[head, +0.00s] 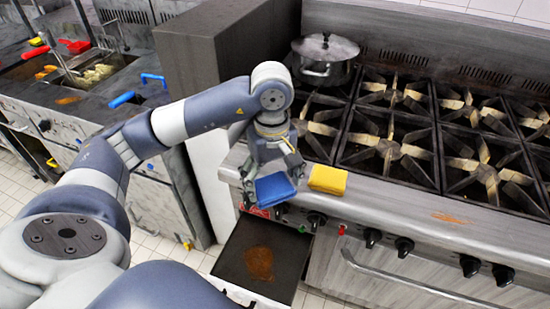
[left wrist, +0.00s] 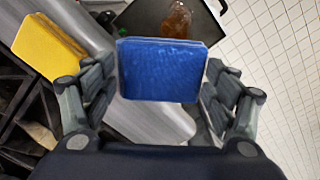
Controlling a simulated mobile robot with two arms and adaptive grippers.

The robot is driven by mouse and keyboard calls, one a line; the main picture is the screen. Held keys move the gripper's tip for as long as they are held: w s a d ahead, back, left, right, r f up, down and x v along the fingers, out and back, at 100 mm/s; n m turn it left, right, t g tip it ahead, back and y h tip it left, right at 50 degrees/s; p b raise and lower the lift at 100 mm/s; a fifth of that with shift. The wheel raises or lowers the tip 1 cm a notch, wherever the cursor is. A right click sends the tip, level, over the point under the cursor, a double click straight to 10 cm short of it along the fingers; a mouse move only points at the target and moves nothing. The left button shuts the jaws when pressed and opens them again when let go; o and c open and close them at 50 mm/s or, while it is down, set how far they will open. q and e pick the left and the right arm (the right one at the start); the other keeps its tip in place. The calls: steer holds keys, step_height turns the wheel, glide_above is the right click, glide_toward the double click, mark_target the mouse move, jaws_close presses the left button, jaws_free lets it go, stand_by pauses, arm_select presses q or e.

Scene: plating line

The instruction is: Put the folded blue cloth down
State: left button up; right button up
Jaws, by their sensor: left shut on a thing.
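The folded blue cloth (head: 274,189) is held in my left gripper (head: 268,180), over the front ledge of the stove. In the left wrist view the blue cloth (left wrist: 162,70) sits between the two fingers of my left gripper (left wrist: 160,90), which are shut on it. A folded yellow cloth (head: 328,179) lies on the steel ledge just right of the blue cloth. The yellow cloth (left wrist: 48,47) also shows at the upper left of the left wrist view. I cannot tell whether the blue cloth touches the ledge. My right gripper is not in view.
The steel front ledge (head: 400,208) runs clear to the right, with a brown stain. A lidded pot (head: 325,60) stands at the back left of the burner grates (head: 387,147). Below the ledge, a dark tray (head: 232,262) with a brown stain sticks out.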

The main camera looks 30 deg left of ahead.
arm_select(q)
steer(key=w+a+p, duration=0.1)
steer(key=w+a, duration=0.1)
steer(key=w, duration=0.1)
steer(key=w+a+p, duration=0.1)
steer(key=w+a, duration=0.1)
steer(key=w, duration=0.1)
steer(key=w+a+f+p, duration=0.1)
steer(key=w+a, duration=0.1)
steer(key=w, duration=0.1)
steer(key=shift+w, duration=0.35)
steer(key=shift+w+f, duration=0.1)
step_height(320, 180, down, 3)
steer(key=shift+r+p, duration=0.1)
steer(key=shift+p, duration=0.75)
steer(key=shift+f, duration=0.3)
steer(key=shift+f, duration=0.1)
steer(key=shift+f, duration=0.1)
steer(key=o, duration=1.1)
steer(key=shift+c, duration=0.2)
